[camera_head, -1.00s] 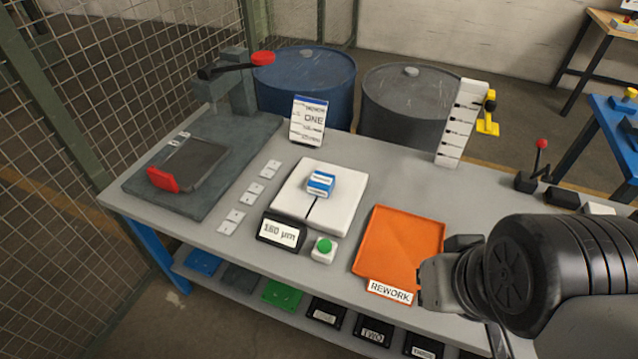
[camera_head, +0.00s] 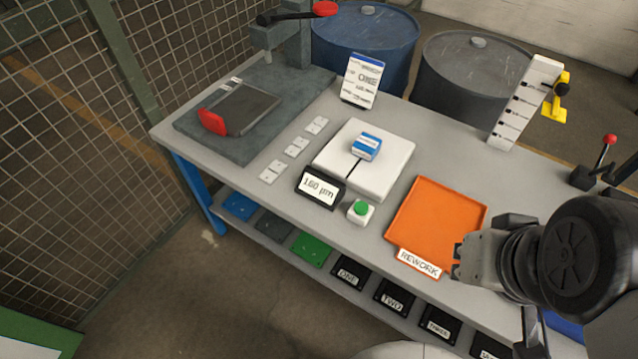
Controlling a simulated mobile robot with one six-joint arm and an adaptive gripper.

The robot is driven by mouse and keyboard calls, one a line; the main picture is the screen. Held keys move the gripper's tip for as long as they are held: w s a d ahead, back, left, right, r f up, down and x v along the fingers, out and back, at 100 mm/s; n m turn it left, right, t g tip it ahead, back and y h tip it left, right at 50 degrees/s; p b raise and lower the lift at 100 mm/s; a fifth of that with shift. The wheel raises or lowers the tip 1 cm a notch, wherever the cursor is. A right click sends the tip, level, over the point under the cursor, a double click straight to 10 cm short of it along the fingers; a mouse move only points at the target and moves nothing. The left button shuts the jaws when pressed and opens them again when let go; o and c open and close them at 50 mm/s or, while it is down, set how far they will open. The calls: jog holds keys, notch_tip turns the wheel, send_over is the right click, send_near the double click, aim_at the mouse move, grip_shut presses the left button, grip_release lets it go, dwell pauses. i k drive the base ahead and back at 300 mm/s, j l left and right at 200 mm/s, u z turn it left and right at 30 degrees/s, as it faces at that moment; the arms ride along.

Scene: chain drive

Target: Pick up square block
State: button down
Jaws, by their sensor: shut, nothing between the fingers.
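A small square block (camera_head: 366,147), blue and white with a printed label, rests on the white plate (camera_head: 388,179) near the middle of the table. My gripper (camera_head: 466,262) is at the right, near the front right edge of the orange tray. It is shut and empty, and stands well apart from the block, to its right and nearer the camera. My own arm hides part of the gripper, and its fingertips show only in small part.
The orange REWORK tray (camera_head: 416,215) lies between my gripper and the white plate. A display (camera_head: 319,187) and a green button (camera_head: 361,209) stand at the plate's front. A press (camera_head: 240,118) stands at left, a striped upright (camera_head: 524,104) at back right. Small plates lie left of the block.

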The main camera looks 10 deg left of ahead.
aim_at(367, 146)
jog(key=i+j+u, duration=0.35)
jog(key=u, duration=0.15)
jog(key=i+j+u, duration=0.3)
jog(key=u, duration=0.2)
jog(key=i, duration=0.1)
